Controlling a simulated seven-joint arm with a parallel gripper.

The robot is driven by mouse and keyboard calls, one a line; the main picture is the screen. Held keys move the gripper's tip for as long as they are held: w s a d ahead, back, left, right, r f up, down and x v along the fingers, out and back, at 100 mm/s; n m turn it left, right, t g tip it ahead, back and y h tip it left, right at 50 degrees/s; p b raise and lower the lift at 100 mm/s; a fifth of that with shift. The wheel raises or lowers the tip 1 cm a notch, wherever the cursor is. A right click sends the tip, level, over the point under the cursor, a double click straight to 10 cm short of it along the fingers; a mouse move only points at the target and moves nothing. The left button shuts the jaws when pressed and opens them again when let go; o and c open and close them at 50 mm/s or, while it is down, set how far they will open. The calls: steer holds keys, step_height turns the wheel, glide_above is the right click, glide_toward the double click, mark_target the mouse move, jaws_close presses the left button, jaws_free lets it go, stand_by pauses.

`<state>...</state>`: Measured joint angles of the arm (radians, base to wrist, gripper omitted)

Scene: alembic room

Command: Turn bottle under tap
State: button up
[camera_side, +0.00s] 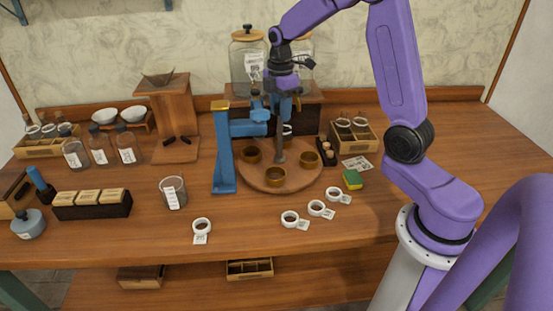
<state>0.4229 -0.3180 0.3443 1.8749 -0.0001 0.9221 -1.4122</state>
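A round wooden turntable (255,179) stands mid-table. It bears several short brown open containers, one at the front (275,176), one at the left (251,155) and one at the right (309,159). A dark upright post (280,145) rises from its middle. Two large glass jars stand behind, the left one (248,65) with a wooden lid; the right one is partly hidden by my arm. Blue tap-like parts (258,114) sit in front of them. My gripper (283,98) points down above the post; its fingers are too small and overlapped to read, and contact with the post is unclear.
A blue upright stand (223,155) is close left of the turntable. A glass beaker (173,193), a green-yellow sponge (352,180) and several white labelled rings (290,218) lie around it. A wooden stand (168,115) and labelled bottles (127,146) are at left.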

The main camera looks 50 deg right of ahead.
steer(key=shift+c, duration=0.6)
steer(key=n, duration=0.5)
steer(key=shift+n, duration=0.4)
